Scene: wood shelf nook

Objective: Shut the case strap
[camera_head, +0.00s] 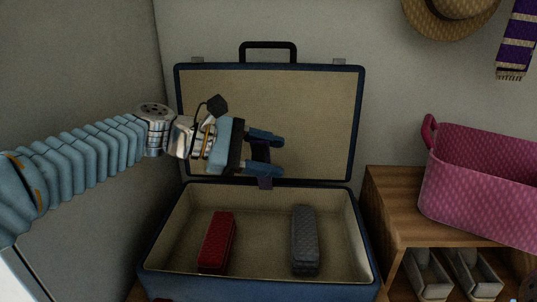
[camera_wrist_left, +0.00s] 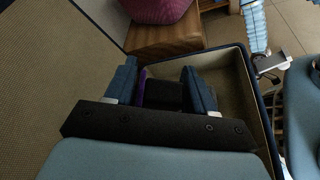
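The blue suitcase (camera_head: 256,284) stands open with its beige-lined lid (camera_head: 320,110) upright. Part of the strap shows between and behind the fingers. In the left wrist view a strip of purple (camera_wrist_left: 143,78) shows beside the left finger, and a gap stays between the fingers (camera_wrist_left: 162,88). I cannot tell whether the fingers touch the strap.
A red box (camera_head: 217,243) and a grey box (camera_head: 304,240) lie in the suitcase. At right, a pink basket (camera_head: 485,185) stands on a wooden shelf unit (camera_head: 395,195) with shoes (camera_head: 428,275) below. A hat (camera_head: 450,20) and a purple scarf (camera_head: 517,40) hang above.

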